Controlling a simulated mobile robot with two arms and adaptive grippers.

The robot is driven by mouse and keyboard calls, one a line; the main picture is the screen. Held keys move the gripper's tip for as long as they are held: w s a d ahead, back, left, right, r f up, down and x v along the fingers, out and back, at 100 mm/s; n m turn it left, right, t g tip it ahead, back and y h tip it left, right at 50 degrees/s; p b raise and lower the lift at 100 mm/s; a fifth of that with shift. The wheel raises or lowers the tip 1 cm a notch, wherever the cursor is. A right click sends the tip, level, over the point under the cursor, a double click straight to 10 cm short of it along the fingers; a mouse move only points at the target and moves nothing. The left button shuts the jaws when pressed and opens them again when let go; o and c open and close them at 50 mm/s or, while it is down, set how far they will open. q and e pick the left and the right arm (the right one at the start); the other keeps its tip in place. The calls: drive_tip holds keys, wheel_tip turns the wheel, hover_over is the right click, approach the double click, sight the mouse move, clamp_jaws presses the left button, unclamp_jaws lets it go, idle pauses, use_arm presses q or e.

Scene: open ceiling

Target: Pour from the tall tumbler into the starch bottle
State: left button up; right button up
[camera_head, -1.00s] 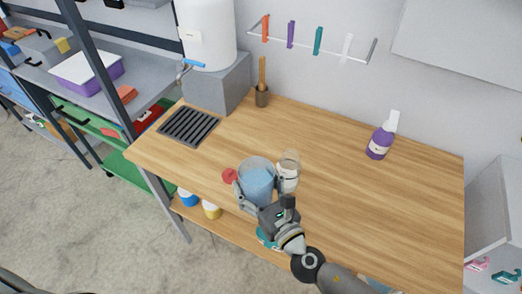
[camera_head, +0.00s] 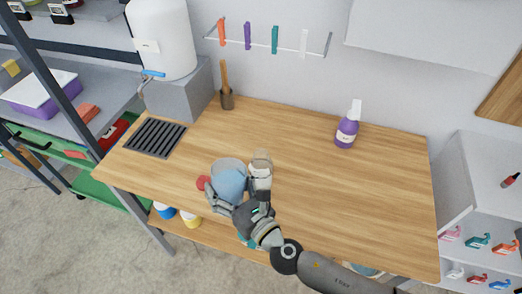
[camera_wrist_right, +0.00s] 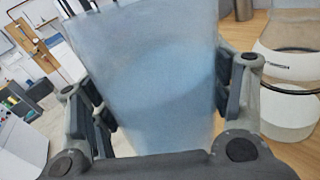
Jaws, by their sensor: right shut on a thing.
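The tall tumbler (camera_head: 228,174) is translucent and bluish, and my right gripper (camera_head: 233,191) is shut around its sides. The tumbler looks close to upright, leaning slightly at most, above the table near its front left. It fills the middle of the right wrist view (camera_wrist_right: 165,70), between the two fingers (camera_wrist_right: 160,100). A small clear bottle with white contents (camera_head: 261,161), likely the starch bottle, stands just right of the tumbler, partly hidden by a finger. It shows at the right edge of the wrist view (camera_wrist_right: 285,115). My left gripper is out of view.
The wooden table (camera_head: 340,195) is clear to the right. A purple spray bottle (camera_head: 346,133) stands at its back right. A small red object (camera_head: 203,183) is left of the tumbler. A dark grate (camera_head: 156,139), a white tank (camera_head: 162,40) and a brush cup (camera_head: 227,100) are back left.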

sight(234, 163)
drive_tip(key=shift+w+d+r+m+p, duration=0.35)
drive_tip(key=shift+r+m, duration=0.2)
drive_tip(key=shift+m, duration=0.3)
drive_tip(key=shift+w+d+r+m+p, duration=0.35)
drive_tip(key=shift+r+m, duration=0.2)
drive_tip(key=shift+m, duration=0.3)
drive_tip(key=shift+m+g, duration=0.4)
drive_tip(key=shift+m, duration=0.5)
drive_tip(key=shift+w+d+r+p, duration=0.15)
drive_tip(key=shift+w+r+p, duration=0.05)
drive_tip(key=shift+r+p, duration=0.85)
drive_tip(key=shift+w+d+r+p, duration=0.15)
drive_tip(key=shift+r+p, duration=0.75)
drive_tip(key=shift+r, duration=0.1)
drive_tip(key=shift+w+d+r+m+p, duration=0.1)
drive_tip(key=shift+r+m+p, duration=0.4)
drive_tip(key=shift+m, duration=0.3)
drive_tip(key=shift+f+m+g+b, duration=0.2)
drive_tip(key=shift+m+b, duration=0.1)
drive_tip(key=shift+m, duration=0.5)
drive_tip(key=shift+f+m+g+b, duration=0.2)
drive_tip(key=shift+m+b, duration=0.1)
drive_tip(key=shift+m, duration=0.5)
drive_tip(key=shift+r+m, duration=0.25)
drive_tip(key=shift+m, duration=0.05)
idle(0.7)
